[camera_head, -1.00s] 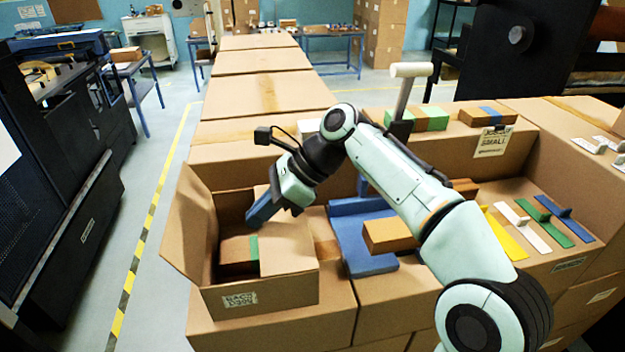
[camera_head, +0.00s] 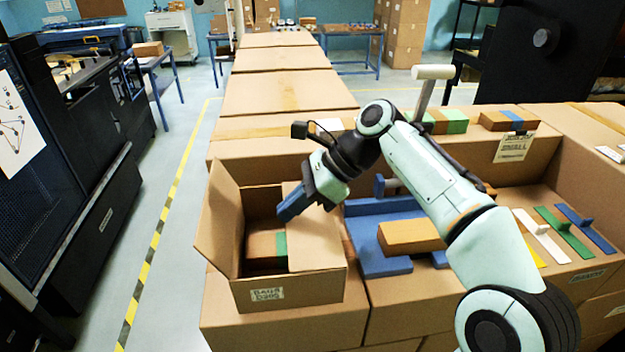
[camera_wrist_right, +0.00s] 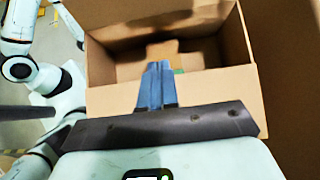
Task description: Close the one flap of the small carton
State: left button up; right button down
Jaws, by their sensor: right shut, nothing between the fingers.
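The small open carton (camera_head: 322,290) stands at the left end of the bench in the head view. Its left flap (camera_head: 219,222) stands up, leaning outward. A tan panel on its right side (camera_head: 314,238) covers part of the opening. Inside lies a brown block with a green band (camera_head: 264,247). My right gripper (camera_head: 287,208), with blue fingers, is shut and empty, pointing down-left over the opening beside the panel's upper left edge; contact cannot be told. The fingers (camera_wrist_right: 157,85) also show over the carton (camera_wrist_right: 110,98) in the right wrist view. My left gripper is not in view.
A blue fixture (camera_head: 375,235) with a brown block (camera_head: 410,237) lies right of the carton. White, green and blue strips (camera_head: 567,232) lie farther right. Banded blocks (camera_head: 508,120) rest on the cardboard ledge behind. The floor aisle (camera_head: 180,260) at left is clear.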

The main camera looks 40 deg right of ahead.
aim_at(307, 218)
jog(key=p+v, duration=0.1)
jog(key=v, duration=0.3)
jog(key=shift+r, duration=0.3)
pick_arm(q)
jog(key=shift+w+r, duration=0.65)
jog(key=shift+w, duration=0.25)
pick_arm(e)
jog(key=v, duration=0.7)
jog(key=shift+s+r, duration=0.15)
jog(key=shift+r, duration=0.05)
jog(key=shift+d, duration=0.1)
